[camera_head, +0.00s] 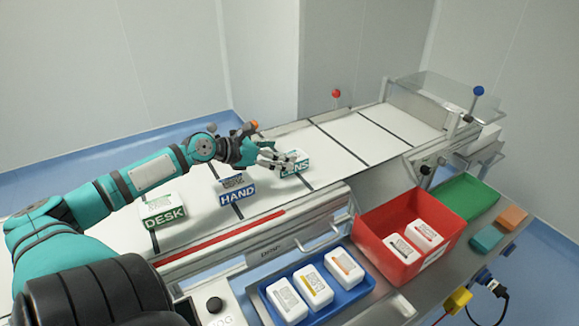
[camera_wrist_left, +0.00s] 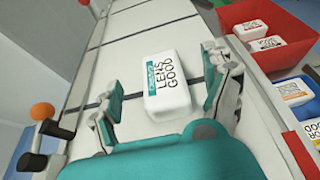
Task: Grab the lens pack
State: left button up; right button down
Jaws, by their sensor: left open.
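The lens pack (camera_head: 295,164) is a white pack with a teal label on the conveyor, at the far end of a row of packs. In the left wrist view the lens pack (camera_wrist_left: 166,86) shows the words "LENS GOOD" and lies between the two spread fingers. My left gripper (camera_head: 276,158) is open at the lens pack and partly covers it in the head view. In the left wrist view the left gripper (camera_wrist_left: 165,95) has a finger on each side, with gaps to the pack. My right gripper is not in view.
A desk pack (camera_head: 165,222) and a hand pack (camera_head: 237,191) stand on the white conveyor (camera_head: 350,135) nearer my arm. A red bin (camera_head: 378,236) and a blue tray (camera_head: 353,294) hold white packs. A green tray (camera_head: 466,196) sits at the right. The far belt is clear.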

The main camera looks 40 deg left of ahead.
aim_at(297, 154)
pick_arm(q)
jog(key=shift+w+d+f+b, duration=0.1)
jog(key=shift+w+f+b, duration=0.25)
jog(key=shift+w, duration=0.2)
jog(key=b+x, duration=0.1)
jog(key=x, duration=0.1)
jog(key=shift+w+f, duration=0.15)
jog(key=shift+w, duration=0.2)
jog(key=shift+w+d+f, duration=0.25)
jog(key=shift+w+f, duration=0.05)
jog(key=shift+w, duration=0.3)
jog(key=shift+c, duration=0.3)
jog(key=c, duration=1.3)
jog(key=shift+r, duration=0.1)
